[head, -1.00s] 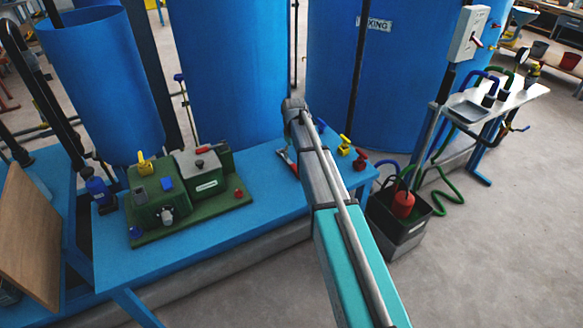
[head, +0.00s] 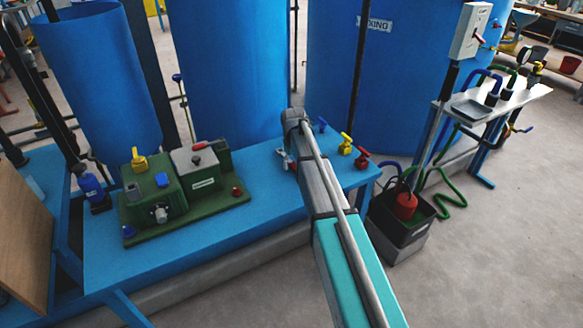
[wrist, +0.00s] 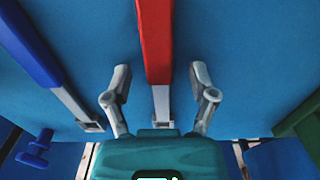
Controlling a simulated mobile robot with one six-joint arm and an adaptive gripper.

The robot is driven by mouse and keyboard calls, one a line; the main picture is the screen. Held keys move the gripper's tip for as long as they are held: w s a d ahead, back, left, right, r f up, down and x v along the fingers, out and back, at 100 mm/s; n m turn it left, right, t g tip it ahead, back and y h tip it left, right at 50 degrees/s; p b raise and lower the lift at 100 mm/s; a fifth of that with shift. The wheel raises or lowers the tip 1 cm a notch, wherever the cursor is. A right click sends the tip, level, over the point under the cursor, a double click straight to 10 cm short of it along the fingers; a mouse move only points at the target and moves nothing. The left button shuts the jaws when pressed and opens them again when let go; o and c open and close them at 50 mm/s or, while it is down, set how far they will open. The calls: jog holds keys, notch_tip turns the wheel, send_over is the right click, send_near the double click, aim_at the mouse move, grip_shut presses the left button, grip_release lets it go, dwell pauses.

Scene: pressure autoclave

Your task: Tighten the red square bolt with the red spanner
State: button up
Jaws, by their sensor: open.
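The red spanner (wrist: 154,45) lies on the blue bench, its red handle and grey shank showing in the wrist view. My gripper (wrist: 160,76) is open, with one finger on each side of the spanner, and both fingers look apart from it. In the head view, a grey finger of my gripper shows left of my arm, and the spanner is hidden. A small red piece (head: 237,191) sits at the right end of the green machine base. It may be the red bolt, but it is too small to tell if it is square.
A blue-handled tool (wrist: 28,42) lies left of the red spanner. The green machine (head: 165,195) stands on the bench (head: 190,255) to the left. Blue, yellow (head: 346,143) and red (head: 362,158) valve-like pieces stand at the right end. Large blue tanks (head: 228,70) rise behind.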

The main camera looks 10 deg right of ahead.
dwell(0.4)
grip_shut()
